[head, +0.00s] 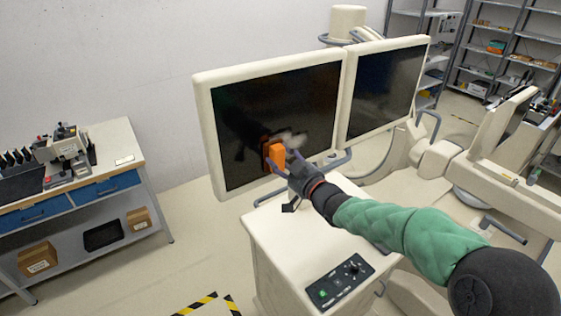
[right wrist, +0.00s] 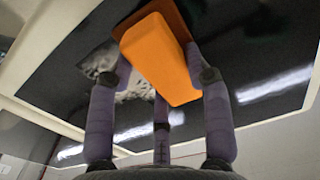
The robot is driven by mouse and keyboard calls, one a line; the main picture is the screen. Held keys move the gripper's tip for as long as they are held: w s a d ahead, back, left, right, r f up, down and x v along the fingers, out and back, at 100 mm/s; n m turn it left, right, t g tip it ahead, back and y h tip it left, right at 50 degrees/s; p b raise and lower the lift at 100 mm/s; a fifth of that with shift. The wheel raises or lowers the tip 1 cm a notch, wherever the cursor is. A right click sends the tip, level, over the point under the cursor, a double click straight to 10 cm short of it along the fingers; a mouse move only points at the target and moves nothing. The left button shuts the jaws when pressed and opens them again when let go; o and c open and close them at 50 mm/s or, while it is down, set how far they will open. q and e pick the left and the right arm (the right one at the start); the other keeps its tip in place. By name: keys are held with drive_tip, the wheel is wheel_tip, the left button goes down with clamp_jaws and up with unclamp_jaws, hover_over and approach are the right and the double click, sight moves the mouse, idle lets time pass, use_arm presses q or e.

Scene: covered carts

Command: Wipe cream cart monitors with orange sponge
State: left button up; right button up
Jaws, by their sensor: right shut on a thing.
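Two cream-framed monitors stand side by side on a cream cart (head: 290,235). The left monitor (head: 255,115) and the right monitor (head: 385,85) both have dark screens. My right gripper (head: 285,163) is shut on the orange sponge (head: 276,155) at the lower middle of the left screen. The sponge (right wrist: 160,55) fills the middle of the right wrist view between purple fingers, close to the dark screen; I cannot tell if it touches. A greyish smudge (head: 291,139) shows on the left screen, and also behind the sponge in the right wrist view (right wrist: 100,62). My left gripper is not in view.
A workbench (head: 130,150) with blue drawers and boxes below stands at the left. Grey shelves (head: 485,60) stand at the back right. A cream machine with an angled panel (head: 500,130) is at the right. A control panel (head: 340,280) lies on the cart's front. Floor is free between bench and cart.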

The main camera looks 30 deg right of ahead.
drive_tip(key=d, duration=0.2)
drive_tip(key=shift+d, duration=0.4)
drive_tip(key=shift+w+d, duration=0.1)
drive_tip(key=shift+w+d+p, duration=0.2)
drive_tip(key=shift+d+p, duration=0.2)
drive_tip(key=shift+d, duration=1.2)
